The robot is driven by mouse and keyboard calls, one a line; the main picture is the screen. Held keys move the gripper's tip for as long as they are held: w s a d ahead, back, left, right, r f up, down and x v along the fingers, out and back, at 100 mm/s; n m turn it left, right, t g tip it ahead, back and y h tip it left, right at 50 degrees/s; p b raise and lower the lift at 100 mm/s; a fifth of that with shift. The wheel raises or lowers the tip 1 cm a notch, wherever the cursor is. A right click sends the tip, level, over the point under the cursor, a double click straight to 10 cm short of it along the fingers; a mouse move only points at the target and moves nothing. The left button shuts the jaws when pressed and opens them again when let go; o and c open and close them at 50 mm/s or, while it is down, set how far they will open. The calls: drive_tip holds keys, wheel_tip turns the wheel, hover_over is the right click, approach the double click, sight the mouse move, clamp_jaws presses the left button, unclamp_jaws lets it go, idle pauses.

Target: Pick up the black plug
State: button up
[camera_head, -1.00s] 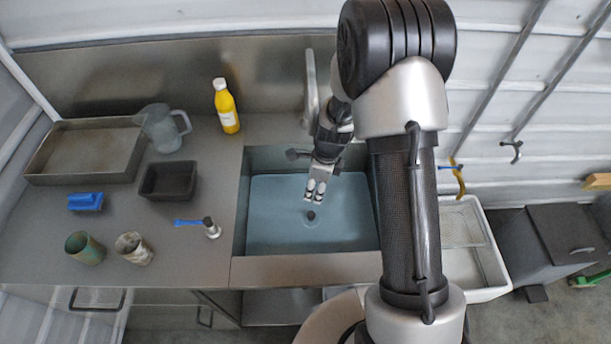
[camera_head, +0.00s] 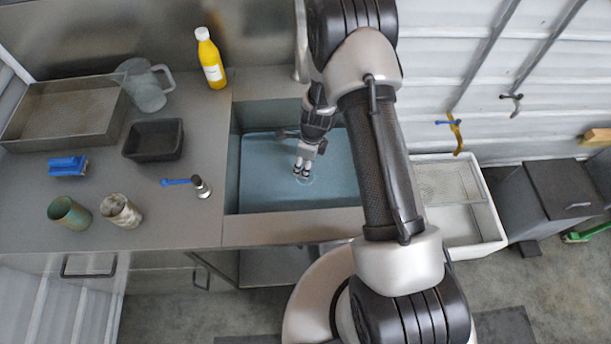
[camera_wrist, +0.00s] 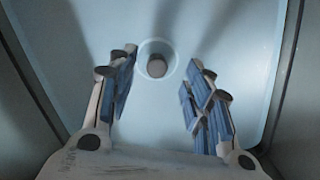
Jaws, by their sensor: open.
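The dark plug (camera_wrist: 156,66) sits in a pale round drain ring on the sink floor, between and beyond my fingertips in the wrist view. In the head view the plug is hidden behind my gripper; only part of a pale ring shows there. My gripper (camera_head: 302,171) points down into the sink, above the drain area. It also shows in the wrist view (camera_wrist: 158,78), with its blue-padded fingers spread apart and nothing between them. I cannot tell the exact height of the fingertips above the plug. The sink (camera_head: 250,190) has a pale blue inside.
The steel sink walls rise around my gripper. On the counter to the left are a blue-handled tool (camera_head: 178,182), a black tub (camera_head: 153,140), a yellow bottle (camera_head: 211,58), two cups, a blue brush (camera_head: 68,166), a clear jug (camera_head: 143,85) and a metal tray (camera_head: 65,113).

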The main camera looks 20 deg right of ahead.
wheel_tip(320, 180, down, 5)
drive_tip(key=shift+s+f+b, duration=0.1)
drive_tip(key=shift+b, duration=1.15)
clamp_jaws()
